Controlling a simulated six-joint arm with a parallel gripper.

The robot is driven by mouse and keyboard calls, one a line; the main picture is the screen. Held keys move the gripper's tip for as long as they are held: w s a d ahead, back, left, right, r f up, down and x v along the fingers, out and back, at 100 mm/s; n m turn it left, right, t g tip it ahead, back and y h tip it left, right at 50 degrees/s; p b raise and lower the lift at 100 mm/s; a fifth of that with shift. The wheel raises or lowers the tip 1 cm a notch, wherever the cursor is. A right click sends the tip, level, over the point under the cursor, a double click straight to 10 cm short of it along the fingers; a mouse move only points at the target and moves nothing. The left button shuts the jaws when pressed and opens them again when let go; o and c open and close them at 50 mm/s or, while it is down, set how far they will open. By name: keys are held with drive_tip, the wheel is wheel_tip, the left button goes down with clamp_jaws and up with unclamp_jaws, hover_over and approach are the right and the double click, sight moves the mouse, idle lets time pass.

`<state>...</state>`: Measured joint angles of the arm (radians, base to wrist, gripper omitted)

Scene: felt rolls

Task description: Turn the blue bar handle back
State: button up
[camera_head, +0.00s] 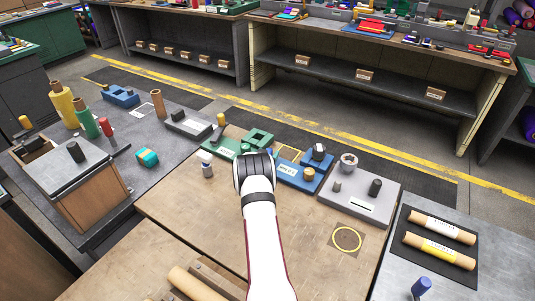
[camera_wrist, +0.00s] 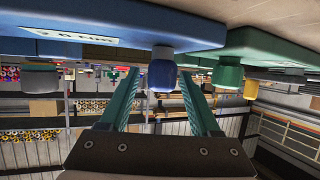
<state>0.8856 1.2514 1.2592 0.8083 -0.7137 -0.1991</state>
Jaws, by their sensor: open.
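In the wrist view the blue fixture (camera_wrist: 130,24) spans the upper left, upside down. A blue handle (camera_wrist: 163,70) shows there, seen end-on, between my open fingers (camera_wrist: 160,82). I cannot tell its turn angle or whether the fingers touch it. In the head view my arm hides it, along with the fingertips.
The green fixture (camera_head: 229,143) adjoins on the left; its green knob (camera_wrist: 228,76) is close to one finger in the wrist view. A grey fixture (camera_head: 360,204) stands to the right. A small grey-white bottle-like piece (camera_head: 206,166) stands left of my arm. The front bench is mostly clear.

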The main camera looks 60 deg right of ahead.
clamp_jaws()
drive_tip(key=shift+n+t, duration=0.3)
drive_tip(key=n+t+y, duration=0.3)
drive_tip(key=n+t, duration=0.2)
drive_tip(key=shift+s+d+n+y, duration=0.1)
drive_tip(key=shift+s+n+y, duration=0.05)
drive_tip(key=shift+n+y, duration=0.2)
drive_tip(key=n+t+y, duration=0.2)
drive_tip(key=n+y, duration=0.1)
drive_tip(key=y, duration=0.1)
drive_tip(key=shift+n+t, duration=0.35)
drive_tip(key=shift+t, duration=0.05)
drive_tip(key=shift+n+y, duration=0.3)
drive_tip(key=shift+y, duration=0.05)
drive_tip(key=shift+w+r, duration=0.15)
drive_tip(key=shift+w, duration=0.05)
unclamp_jaws()
